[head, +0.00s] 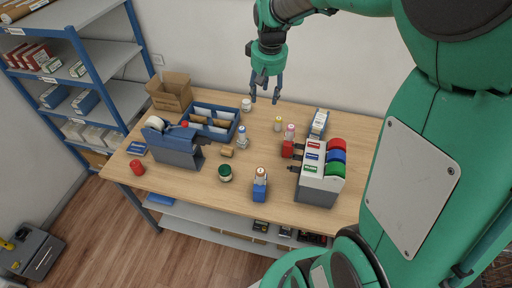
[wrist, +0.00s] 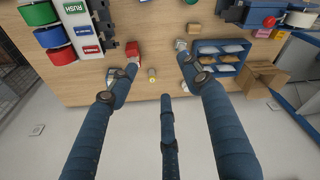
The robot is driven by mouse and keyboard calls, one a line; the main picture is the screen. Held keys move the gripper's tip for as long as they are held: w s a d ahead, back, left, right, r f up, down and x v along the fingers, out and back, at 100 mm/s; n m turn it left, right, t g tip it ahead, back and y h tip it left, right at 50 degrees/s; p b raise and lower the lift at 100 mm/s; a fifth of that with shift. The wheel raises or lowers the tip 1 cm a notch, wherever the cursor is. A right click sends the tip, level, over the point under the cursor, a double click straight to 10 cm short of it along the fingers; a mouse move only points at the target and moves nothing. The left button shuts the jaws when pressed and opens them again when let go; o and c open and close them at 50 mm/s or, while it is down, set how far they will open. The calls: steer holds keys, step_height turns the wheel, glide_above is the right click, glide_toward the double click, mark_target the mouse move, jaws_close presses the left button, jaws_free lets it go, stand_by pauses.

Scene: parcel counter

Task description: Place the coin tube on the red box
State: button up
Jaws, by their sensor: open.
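A small upright cylinder with a yellow top, which looks like the coin tube (head: 278,124), stands on the table toward the back middle. In the wrist view the coin tube (wrist: 152,77) shows between my spread fingers, apart from them. My gripper (head: 265,98) is open and empty, pointing down above the back of the table.
A pink-topped bottle (head: 290,131) stands between the coin tube and the red box. The label dispenser (head: 320,174) is at right. A white jar (head: 246,104), a blue divided tray (head: 230,130) and a tape dispenser (head: 174,147) are at left. A blue-based bottle (head: 260,186) stands in front.

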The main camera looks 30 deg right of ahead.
steer(key=s+a+r+t, duration=0.1)
steer(key=s+a+r, duration=0.3)
steer(key=s+a, duration=0.5)
steer(key=s+a+r+n+t, duration=0.1)
steer(key=s+a+r+t, duration=0.1)
steer(key=s+a, duration=0.7)
steer(key=s+r, duration=0.1)
steer(key=s, duration=0.5)
steer(key=shift+s+r+y, duration=0.4)
step_height(320, 180, down, 16)
steer(key=b, duration=1.6)
steer(key=shift+f, duration=0.15)
